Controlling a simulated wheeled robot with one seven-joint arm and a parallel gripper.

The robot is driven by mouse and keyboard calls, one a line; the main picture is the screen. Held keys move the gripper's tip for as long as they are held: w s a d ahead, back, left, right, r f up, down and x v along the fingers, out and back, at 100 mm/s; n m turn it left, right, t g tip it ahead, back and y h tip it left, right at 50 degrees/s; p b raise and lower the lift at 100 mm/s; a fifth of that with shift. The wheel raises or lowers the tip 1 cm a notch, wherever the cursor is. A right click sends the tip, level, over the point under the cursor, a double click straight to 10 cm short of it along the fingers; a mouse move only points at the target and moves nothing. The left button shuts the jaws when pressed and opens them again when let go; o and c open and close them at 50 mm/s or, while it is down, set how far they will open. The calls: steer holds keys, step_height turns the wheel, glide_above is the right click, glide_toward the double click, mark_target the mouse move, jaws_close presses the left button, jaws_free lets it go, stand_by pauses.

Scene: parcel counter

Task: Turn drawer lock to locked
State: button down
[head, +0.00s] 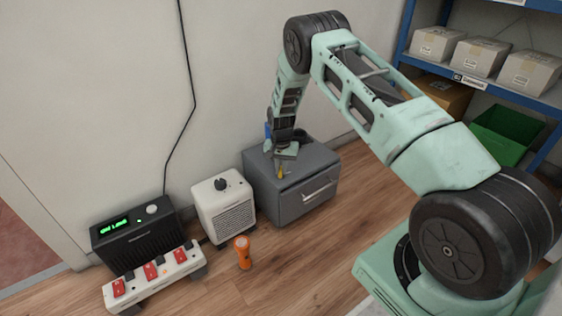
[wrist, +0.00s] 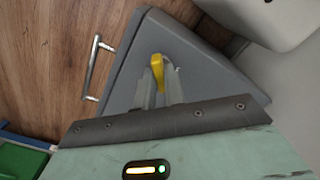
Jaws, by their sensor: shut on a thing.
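The grey drawer unit (head: 262,188) stands on the wooden counter against the wall. Its silver handle (head: 319,193) is on the front, and the handle also shows in the wrist view (wrist: 92,68). A yellow lock lever (wrist: 157,70) sits on top of the unit. My gripper (head: 284,167) is above the unit's top, pointing down. In the wrist view its fingers (wrist: 158,86) are shut on the yellow lever. The fingers hide the lever's lower part, and I cannot read any lock markings.
A white heater-like box (head: 224,212) with a black knob stands left of the drawer unit. An orange flashlight (head: 243,252), a black radio (head: 135,236) and a power strip (head: 152,279) with red switches are nearby. Blue shelves (head: 480,84) with boxes are at right.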

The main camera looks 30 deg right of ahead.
mark_target(281, 169)
steer(key=n+p, duration=0.2)
steer(key=n, duration=0.2)
steer(key=shift+r+n+p, duration=0.15)
steer(key=shift+n+p, duration=0.15)
steer(key=shift+p, duration=0.05)
steer(key=shift+n+p, duration=0.75)
steer(key=shift+n, duration=1.25)
steer(key=c, duration=1.5)
jaws_free()
step_height(281, 169, up, 17)
steer(key=p, duration=0.6)
steer(key=shift+r, duration=0.1)
